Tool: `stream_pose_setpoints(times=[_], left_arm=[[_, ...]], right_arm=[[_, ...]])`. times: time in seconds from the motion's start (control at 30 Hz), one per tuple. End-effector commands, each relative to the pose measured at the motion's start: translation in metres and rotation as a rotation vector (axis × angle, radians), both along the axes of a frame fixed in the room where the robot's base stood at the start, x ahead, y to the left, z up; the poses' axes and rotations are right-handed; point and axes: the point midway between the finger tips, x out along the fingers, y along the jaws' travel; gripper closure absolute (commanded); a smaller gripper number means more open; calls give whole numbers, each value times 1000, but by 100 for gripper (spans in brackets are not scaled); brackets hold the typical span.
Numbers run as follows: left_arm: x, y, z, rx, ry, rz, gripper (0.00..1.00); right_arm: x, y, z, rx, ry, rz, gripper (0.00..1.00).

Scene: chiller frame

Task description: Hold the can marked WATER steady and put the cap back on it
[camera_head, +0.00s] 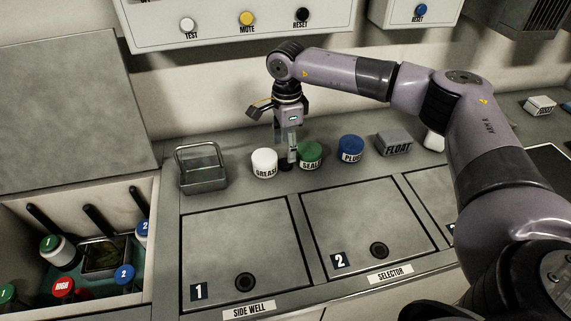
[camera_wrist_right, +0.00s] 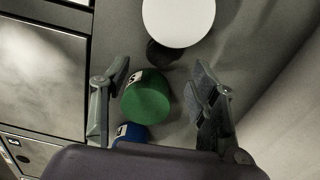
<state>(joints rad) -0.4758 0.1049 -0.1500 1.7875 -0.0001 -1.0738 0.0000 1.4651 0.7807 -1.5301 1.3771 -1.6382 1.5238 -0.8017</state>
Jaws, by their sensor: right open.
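No can with a readable WATER mark shows in either view. A small dark round piece (camera_wrist_right: 163,54) lies between the white and green cans in the wrist view; I cannot tell whether it is the cap. It also shows below my right gripper (camera_head: 288,157) in the head view. That gripper points down, open and empty, above the counter between the white can marked GREASE (camera_head: 264,163) and the green can marked SEAL (camera_head: 310,155). In the wrist view the green can (camera_wrist_right: 146,98) appears between its fingers (camera_wrist_right: 160,82). My left gripper is not in view.
A blue can marked PLUG (camera_head: 351,148) and a grey FLOAT block (camera_head: 394,143) stand to the right. A metal basket (camera_head: 202,170) stands to the left. An open well (camera_head: 140,300) at lower left holds several capped cans. Lids 1 and 2 are closed and clear.

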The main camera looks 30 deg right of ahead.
Motion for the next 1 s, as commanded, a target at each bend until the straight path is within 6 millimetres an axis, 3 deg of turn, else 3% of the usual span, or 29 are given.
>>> stream_pose_setpoints(times=[0.27, 0.4, 0.6, 1.0], left_arm=[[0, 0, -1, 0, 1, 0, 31], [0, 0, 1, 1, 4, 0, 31], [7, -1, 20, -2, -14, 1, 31], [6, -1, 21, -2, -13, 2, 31]], right_arm=[[0, 1, -3, 0, 1, 0, 45], [0, 3, -24, -1, 2, 1, 45], [1, 4, -48, 0, 1, -1, 45], [1, 4, -51, 1, -1, 0, 45]])
